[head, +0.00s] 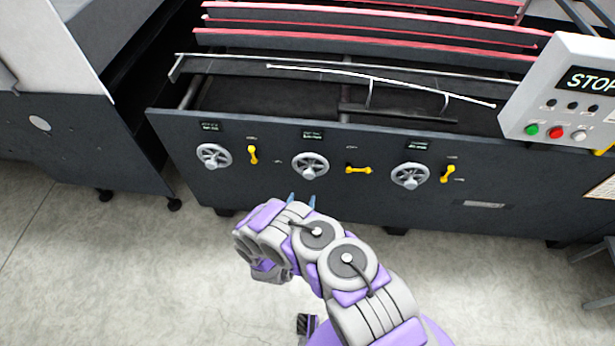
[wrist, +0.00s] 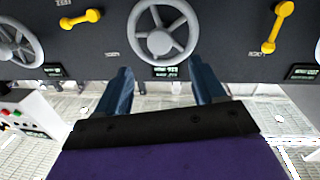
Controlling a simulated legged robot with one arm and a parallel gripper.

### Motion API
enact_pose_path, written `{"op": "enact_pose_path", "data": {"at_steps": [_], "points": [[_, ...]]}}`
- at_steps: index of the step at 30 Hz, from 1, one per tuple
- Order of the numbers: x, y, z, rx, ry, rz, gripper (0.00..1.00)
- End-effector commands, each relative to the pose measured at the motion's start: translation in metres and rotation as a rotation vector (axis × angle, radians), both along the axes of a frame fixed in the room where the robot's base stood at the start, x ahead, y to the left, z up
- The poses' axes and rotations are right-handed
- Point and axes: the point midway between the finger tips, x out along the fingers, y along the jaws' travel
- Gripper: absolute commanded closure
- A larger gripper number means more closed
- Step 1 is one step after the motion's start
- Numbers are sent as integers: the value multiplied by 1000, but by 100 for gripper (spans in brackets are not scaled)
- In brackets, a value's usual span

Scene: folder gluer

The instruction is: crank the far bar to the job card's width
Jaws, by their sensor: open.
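The dark machine's front panel (head: 270,170) carries three grey handwheels: a left wheel (head: 214,156), a middle wheel (head: 310,165) and a right wheel (head: 410,175). Each has a small dark label above it and a yellow lever to its right; the label text is too small to read. My gripper (head: 302,200) is below the middle wheel in the head view. In the wrist view my gripper (wrist: 162,92) shows two blue fingers apart and empty, with one wheel (wrist: 162,30) straight ahead, not touched. Red-edged bars (head: 370,38) and thin metal rods (head: 380,80) span the machine top.
The left lever (head: 253,155) and right lever (head: 447,173) stand near upright; the middle lever (head: 358,170) lies level. A control box (head: 565,95) marked STOP juts out at the right. Another machine section (head: 70,150) stands at left. The concrete floor (head: 130,270) in front is clear.

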Motion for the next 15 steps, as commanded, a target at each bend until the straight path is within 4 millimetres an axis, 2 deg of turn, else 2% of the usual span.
{"op": "enact_pose_path", "data": {"at_steps": [9,15], "points": [[64,-9,-1,-2,-7,-3,31],[97,-13,-2,-2,-4,-2,31]]}}
